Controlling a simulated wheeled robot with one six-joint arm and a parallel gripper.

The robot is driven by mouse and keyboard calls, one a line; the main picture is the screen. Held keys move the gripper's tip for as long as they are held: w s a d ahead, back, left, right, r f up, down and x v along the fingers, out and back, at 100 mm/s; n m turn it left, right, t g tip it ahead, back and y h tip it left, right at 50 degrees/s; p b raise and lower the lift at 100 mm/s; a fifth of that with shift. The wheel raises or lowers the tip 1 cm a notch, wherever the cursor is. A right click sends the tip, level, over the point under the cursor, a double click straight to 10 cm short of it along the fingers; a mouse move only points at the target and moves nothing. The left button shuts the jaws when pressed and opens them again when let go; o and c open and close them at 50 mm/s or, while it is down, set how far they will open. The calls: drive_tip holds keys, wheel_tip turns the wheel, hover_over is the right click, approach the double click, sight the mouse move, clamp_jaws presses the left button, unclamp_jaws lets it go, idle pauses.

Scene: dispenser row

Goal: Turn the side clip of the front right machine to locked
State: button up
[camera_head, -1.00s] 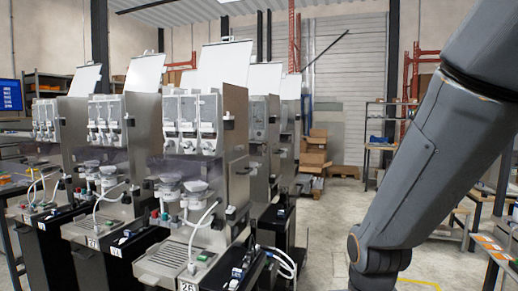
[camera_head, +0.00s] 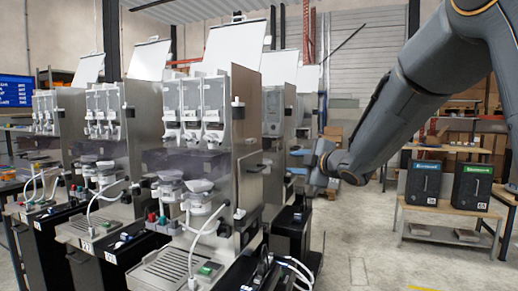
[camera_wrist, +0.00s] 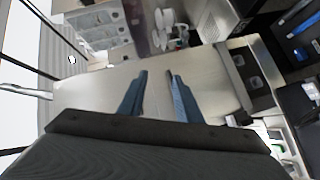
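The front right machine (camera_head: 245,135) is a tall steel dispenser with clear canisters on its front and a raised white lid. A small pale clip (camera_head: 238,104) sits high on its right side near the front edge. In the wrist view what looks like this clip (camera_wrist: 72,60) is at the upper left, small and dark-and-white; I cannot tell its setting. My gripper (camera_wrist: 156,76) shows two blue fingers apart with nothing between them, facing the bare side panel. The clip is clear of the fingers. In the head view my wrist is right of the machine; the fingers are not discernible.
More dispensers (camera_head: 105,130) stand in a row to the left and behind. A dark hinge-like plate (camera_wrist: 246,75) is on the side panel. Cables (camera_head: 292,268) lie low by the machine. Two black boxes (camera_head: 423,183) stand on a wooden bench at right. Floor between is open.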

sight(254, 142)
drive_tip(key=w+a+r+n+y, duration=0.1)
drive_tip(key=a+r+n+y, duration=0.1)
drive_tip(key=a, duration=0.2)
drive_tip(key=w+a+r+n+g+y+p, duration=0.1)
drive_tip(key=w+a+r+n, duration=0.1)
drive_tip(key=a+n, duration=0.1)
drive_tip(key=w+a+r+n+g+y+p, duration=0.1)
drive_tip(key=w+a+n+y, duration=0.1)
drive_tip(key=a, duration=0.3)
drive_tip(key=shift+r+n+y, duration=0.3)
drive_tip(key=shift+r+n, duration=0.1)
clamp_jaws()
